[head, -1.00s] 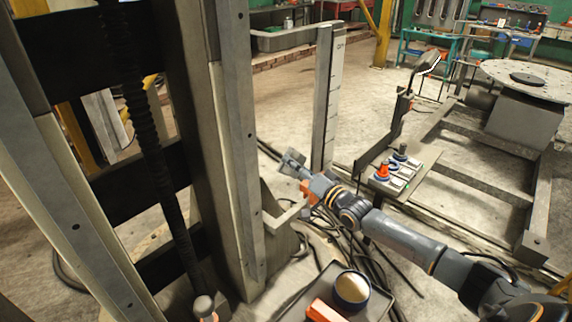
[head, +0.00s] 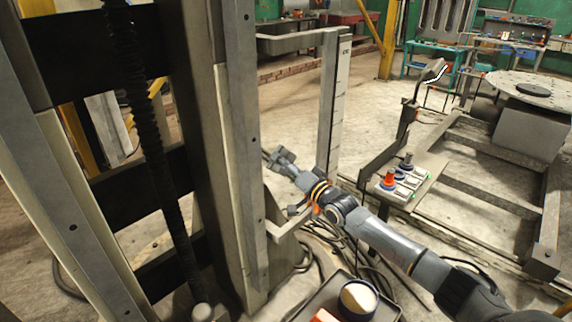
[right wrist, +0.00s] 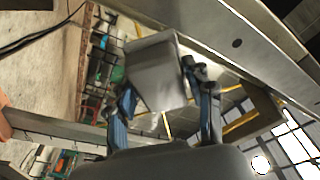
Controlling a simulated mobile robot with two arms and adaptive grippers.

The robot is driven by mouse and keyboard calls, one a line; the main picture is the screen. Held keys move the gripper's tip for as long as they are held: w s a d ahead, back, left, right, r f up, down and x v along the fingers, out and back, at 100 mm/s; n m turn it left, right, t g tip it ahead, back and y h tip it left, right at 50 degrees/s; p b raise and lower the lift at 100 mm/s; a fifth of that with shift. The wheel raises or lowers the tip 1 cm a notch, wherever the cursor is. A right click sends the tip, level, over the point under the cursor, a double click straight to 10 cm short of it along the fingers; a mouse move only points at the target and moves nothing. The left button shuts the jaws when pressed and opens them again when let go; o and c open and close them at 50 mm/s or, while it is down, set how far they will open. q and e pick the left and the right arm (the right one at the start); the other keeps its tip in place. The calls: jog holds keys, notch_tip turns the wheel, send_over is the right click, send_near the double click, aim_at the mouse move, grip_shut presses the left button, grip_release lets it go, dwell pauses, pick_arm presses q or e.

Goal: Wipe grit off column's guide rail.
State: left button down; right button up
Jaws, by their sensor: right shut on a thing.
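The column (head: 190,130) stands upright at the left of the head view. A grey metal rail strip with bolt holes (head: 246,150) runs down its right edge; it also crosses the upper right of the right wrist view (right wrist: 215,35). My right gripper (head: 280,160) is right of the rail at mid-height. It is shut on a grey block (right wrist: 157,72), held between its two blue-sided fingers in the wrist view. The block's corner is near the rail; I cannot tell if they touch. I cannot make out grit on the rail. My left gripper is not in view.
A frame with a marked scale post (head: 335,110) stands just right of my gripper. A control box with buttons (head: 402,178) is further right. A tray (head: 318,297) with a round tin (head: 358,298) and an orange item is below. Cables lie on the floor.

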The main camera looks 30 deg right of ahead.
aim_at(280, 149)
jog(key=shift+b+x, duration=0.9)
jog(key=shift+x, duration=0.1)
jog(key=shift+a+f, duration=0.1)
notch_tip(280, 149, up, 4)
jog(key=p, duration=0.3)
jog(key=shift+s+p, duration=0.15)
jog(key=shift+p, duration=0.15)
jog(key=shift+f+b, duration=0.1)
jog(key=shift+b, duration=0.2)
notch_tip(280, 149, down, 4)
jog(key=b, duration=0.3)
jog(key=shift+b, duration=0.35)
